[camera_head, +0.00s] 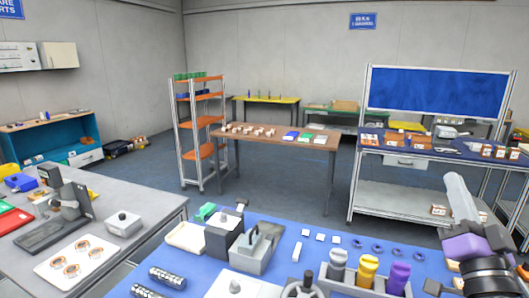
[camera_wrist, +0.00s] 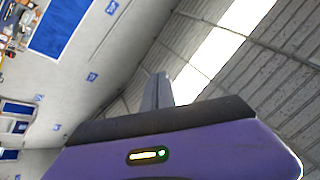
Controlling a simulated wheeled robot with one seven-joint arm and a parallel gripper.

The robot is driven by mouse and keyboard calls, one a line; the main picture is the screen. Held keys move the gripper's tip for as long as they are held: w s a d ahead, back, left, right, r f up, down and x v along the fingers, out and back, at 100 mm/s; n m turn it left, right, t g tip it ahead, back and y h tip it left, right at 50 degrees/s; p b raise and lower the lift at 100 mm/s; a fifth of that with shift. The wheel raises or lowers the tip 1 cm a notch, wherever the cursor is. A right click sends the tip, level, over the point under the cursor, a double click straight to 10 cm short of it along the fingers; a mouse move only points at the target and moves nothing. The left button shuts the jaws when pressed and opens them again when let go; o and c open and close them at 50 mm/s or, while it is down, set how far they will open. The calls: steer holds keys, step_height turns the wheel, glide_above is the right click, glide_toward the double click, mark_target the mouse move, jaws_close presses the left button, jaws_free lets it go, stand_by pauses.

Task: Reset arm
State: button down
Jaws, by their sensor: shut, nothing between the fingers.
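My gripper (camera_wrist: 158,90) shows in the wrist view as two grey fingers together above its purple and black body. Nothing is between the fingers, and they touch nothing that I can see. The wrist camera looks tilted up at the wall and the ceiling with its bright light panel (camera_wrist: 232,45). In the head view my arm is raised at the right edge, with its grey, purple and black links showing. The gripper's fingers cannot be made out there.
A blue-topped table (camera_head: 285,225) stands in front, with grey fixtures, several white squares and rings, and grey, yellow and purple cylinders (camera_head: 399,277). A grey table (camera_head: 150,215) stands left. A blue-board workbench (camera_head: 400,185) stands behind my arm. Floor shows between the tables.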

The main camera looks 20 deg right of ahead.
steer(key=s+a+f+n+g+b, duration=0.1)
steer(key=s+a+f, duration=0.2)
steer(key=a+f, duration=0.3)
steer(key=s+a+f+g+y, duration=0.1)
steer(key=s+a+f, duration=0.3)
steer(key=f, duration=0.4)
steer(key=s+a+f+n+g+b, duration=0.1)
steer(key=s+a+f, duration=0.2)
steer(key=a+f, duration=0.25)
steer(key=s+a+f+n+g+y+b, duration=0.1)
steer(key=s+a+f+n+y, duration=0.3)
steer(key=s+f, duration=0.3)
steer(key=s+a+f+n+g+y+b, duration=0.1)
steer(key=s+a+f+n+g+y, duration=0.1)
steer(key=s+a+f+n+y, duration=0.3)
steer(key=s+a+f+y, duration=0.1)
steer(key=s+a+f, duration=0.1)
steer(key=s+f, duration=0.1)
steer(key=shift+s+n+y, duration=0.3)
steer(key=shift+s+y, duration=0.1)
steer(key=shift+s, duration=0.35)
